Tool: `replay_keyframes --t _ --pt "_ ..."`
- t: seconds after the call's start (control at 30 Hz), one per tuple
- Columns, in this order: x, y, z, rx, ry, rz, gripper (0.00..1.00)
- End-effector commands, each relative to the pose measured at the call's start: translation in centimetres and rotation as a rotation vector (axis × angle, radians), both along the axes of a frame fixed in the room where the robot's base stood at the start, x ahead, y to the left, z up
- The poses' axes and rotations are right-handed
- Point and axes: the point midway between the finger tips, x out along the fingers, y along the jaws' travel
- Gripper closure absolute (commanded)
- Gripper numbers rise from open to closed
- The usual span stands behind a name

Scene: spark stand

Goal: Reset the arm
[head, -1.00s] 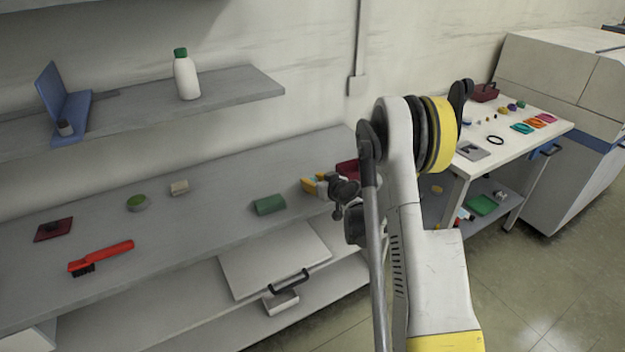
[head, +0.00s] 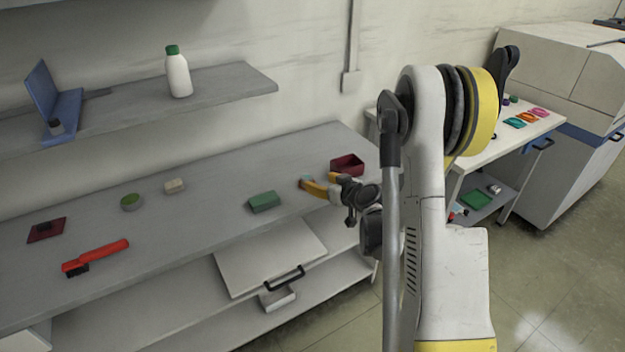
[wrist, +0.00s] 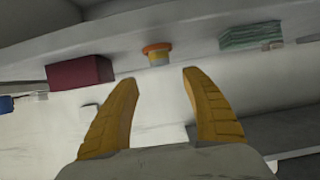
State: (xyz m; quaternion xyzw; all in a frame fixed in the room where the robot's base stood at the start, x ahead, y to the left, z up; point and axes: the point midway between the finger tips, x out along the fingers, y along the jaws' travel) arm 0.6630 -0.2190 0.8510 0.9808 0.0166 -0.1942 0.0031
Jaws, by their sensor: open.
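My gripper (head: 316,187) has yellow fingers and reaches out from my arm over the front part of the grey bench (head: 215,215). In the wrist view its two fingers (wrist: 160,82) are spread apart with nothing between them. A small orange and yellow object (wrist: 157,54) lies beyond the fingertips, apart from them. In the head view the fingers partly hide that spot. A dark red box (head: 348,164) stands behind the gripper; it also shows in the wrist view (wrist: 80,72). A green block (head: 264,202) lies to the left of the gripper.
A red brush (head: 96,257), a dark red pad (head: 46,230), a round green item (head: 131,202) and a beige block (head: 174,186) lie on the bench. A white bottle (head: 178,76) and blue holder (head: 55,105) stand on the upper shelf. A white table (head: 480,153) stands right.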

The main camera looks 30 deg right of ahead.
Motion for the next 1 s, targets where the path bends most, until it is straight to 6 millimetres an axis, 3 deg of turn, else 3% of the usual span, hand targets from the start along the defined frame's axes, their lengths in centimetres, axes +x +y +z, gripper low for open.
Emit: replay_keyframes --t 0.2,0.47,0.57,0.73,0.87,1.0 --pt "-2.3 -0.1 0.9 0.0 0.0 0.0 0.44" --pt "-2.5 0.6 1.6 0.004 0.01 0.007 0.44" --pt "-2.7 2.6 3.2 0.014 0.043 0.027 0.44" --pt "-4.8 8.5 7.4 0.041 0.153 0.071 0.44" --pt "-8.0 12.9 10.2 0.054 0.247 0.086 0.44" --pt "-12.7 16.9 12.4 0.055 0.342 0.086 0.44"
